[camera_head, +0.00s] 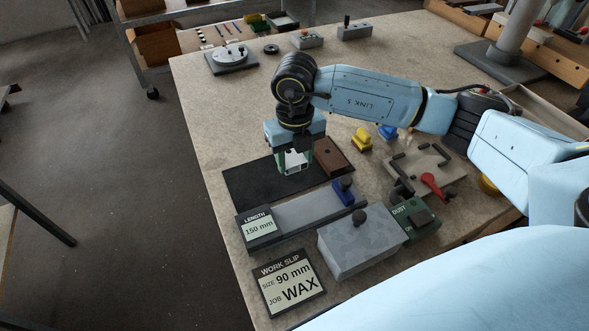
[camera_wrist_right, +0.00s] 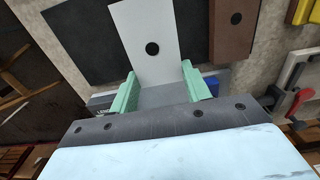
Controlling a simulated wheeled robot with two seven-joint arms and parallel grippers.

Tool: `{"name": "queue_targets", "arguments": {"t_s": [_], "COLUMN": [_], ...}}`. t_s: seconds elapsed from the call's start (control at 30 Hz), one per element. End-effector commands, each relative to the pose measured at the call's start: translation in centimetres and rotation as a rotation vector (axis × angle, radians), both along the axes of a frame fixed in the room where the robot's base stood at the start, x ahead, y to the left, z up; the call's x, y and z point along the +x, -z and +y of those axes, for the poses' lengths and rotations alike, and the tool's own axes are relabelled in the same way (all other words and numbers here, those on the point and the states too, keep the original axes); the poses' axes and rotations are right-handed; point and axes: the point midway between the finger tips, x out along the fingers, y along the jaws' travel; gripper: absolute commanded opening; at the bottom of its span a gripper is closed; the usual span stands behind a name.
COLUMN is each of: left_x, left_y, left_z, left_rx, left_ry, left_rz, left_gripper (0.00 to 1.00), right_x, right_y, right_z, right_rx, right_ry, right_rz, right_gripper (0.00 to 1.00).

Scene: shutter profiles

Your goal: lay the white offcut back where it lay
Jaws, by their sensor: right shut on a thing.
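My right gripper (camera_head: 293,168) points down over the black mat (camera_head: 245,187), with its green fingers shut on the white offcut (camera_head: 297,158). In the right wrist view, the white offcut (camera_wrist_right: 143,25) is a flat pale piece with a round black spot. It extends out from between the green fingers (camera_wrist_right: 160,88), over the black mat (camera_wrist_right: 85,40). I cannot tell whether it touches the mat. A brown piece (camera_head: 333,155) lies just right of the gripper, and also shows in the wrist view (camera_wrist_right: 235,28). My left gripper is not in view.
In front of the mat is a grey length gauge (camera_head: 300,211) with a 150 mm label and blue stop. Nearer are a grey block (camera_head: 360,243) with a knob and a work slip (camera_head: 288,283). Yellow and blue pieces and a red-handled fixture (camera_head: 433,184) stand to the right.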

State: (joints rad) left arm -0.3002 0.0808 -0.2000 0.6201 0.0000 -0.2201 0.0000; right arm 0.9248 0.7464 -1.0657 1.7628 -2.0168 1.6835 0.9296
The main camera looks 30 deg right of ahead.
Motion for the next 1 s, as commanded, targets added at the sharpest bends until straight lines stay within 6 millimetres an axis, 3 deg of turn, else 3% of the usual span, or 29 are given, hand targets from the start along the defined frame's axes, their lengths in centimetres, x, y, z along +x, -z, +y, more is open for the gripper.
{"name": "queue_targets", "arguments": {"t_s": [0.27, 0.67, 0.7, 0.83, 1.0], "left_x": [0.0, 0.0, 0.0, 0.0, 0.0], "left_y": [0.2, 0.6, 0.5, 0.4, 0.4], "left_z": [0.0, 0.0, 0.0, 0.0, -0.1], "left_rx": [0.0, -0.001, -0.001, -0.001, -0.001], "left_ry": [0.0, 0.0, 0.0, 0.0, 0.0], "left_rz": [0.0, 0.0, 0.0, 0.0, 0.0], "left_gripper": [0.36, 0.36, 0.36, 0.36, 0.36], "right_x": [-0.1, 0.0, 0.0, 0.0, 0.0], "right_y": [4.2, 4.8, 4.7, 4.7, 4.7], "right_z": [0.0, 0.0, 0.0, 0.0, 0.0], "right_rx": [-0.001, 0.0, 0.0, 0.0, 0.0], "right_ry": [-0.001, -0.002, -0.002, -0.002, -0.001], "right_rz": [0.002, 0.0, 0.0, 0.0, 0.0], "right_gripper": [0.21, 0.21, 0.53, 0.69, 0.69]}}
